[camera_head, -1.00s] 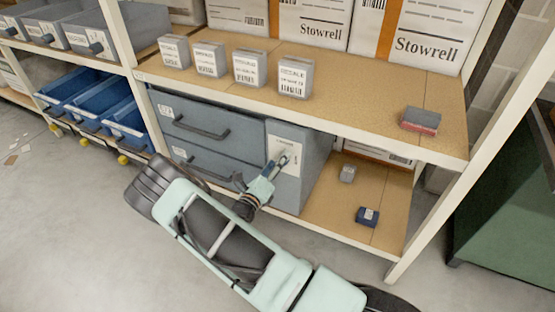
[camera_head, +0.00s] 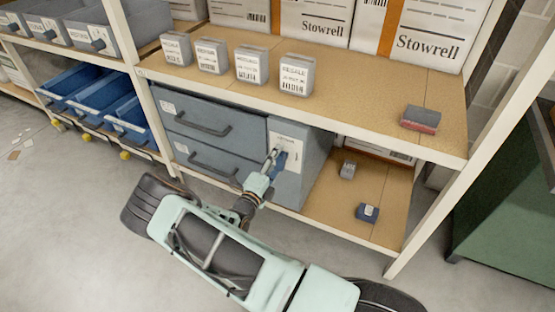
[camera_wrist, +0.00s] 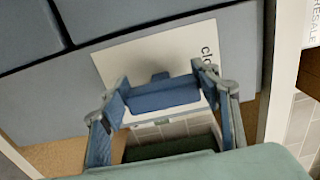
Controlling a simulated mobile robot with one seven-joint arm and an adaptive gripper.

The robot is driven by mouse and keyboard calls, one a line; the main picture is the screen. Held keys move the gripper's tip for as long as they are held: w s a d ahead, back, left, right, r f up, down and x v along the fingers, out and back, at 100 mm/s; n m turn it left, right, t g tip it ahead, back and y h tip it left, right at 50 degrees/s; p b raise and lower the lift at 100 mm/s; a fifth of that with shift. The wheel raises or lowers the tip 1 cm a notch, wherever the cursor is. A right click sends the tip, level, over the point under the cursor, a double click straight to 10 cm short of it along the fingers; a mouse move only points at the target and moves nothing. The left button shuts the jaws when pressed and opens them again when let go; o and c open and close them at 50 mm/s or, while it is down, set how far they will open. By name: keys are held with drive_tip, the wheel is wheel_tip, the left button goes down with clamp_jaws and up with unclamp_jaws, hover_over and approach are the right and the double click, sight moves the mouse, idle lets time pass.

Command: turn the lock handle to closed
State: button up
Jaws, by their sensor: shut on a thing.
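The lock handle (camera_wrist: 165,98) is a small blue bar on a white label plate (camera_wrist: 150,53). The plate shows part of a word, "clo", at its right side in the wrist view. In the head view the plate (camera_head: 287,138) is on the front of a grey-blue drawer cabinet (camera_head: 312,160), right of its drawers. My gripper (camera_wrist: 172,90) has one finger at each end of the handle and is shut on it. In the head view my gripper (camera_head: 271,168) reaches the cabinet front from below and partly hides the handle (camera_head: 281,160).
A rack upright (camera_head: 440,210) stands further right. Blue bins (camera_head: 128,118) are at left. The floor (camera_head: 60,240) in front is open.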

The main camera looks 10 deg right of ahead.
drive_tip(key=shift+s, duration=0.1)
idle(0.3)
drive_tip(key=o, duration=1.2)
drive_tip(key=shift+c, duration=0.2)
drive_tip(key=v, duration=1.2)
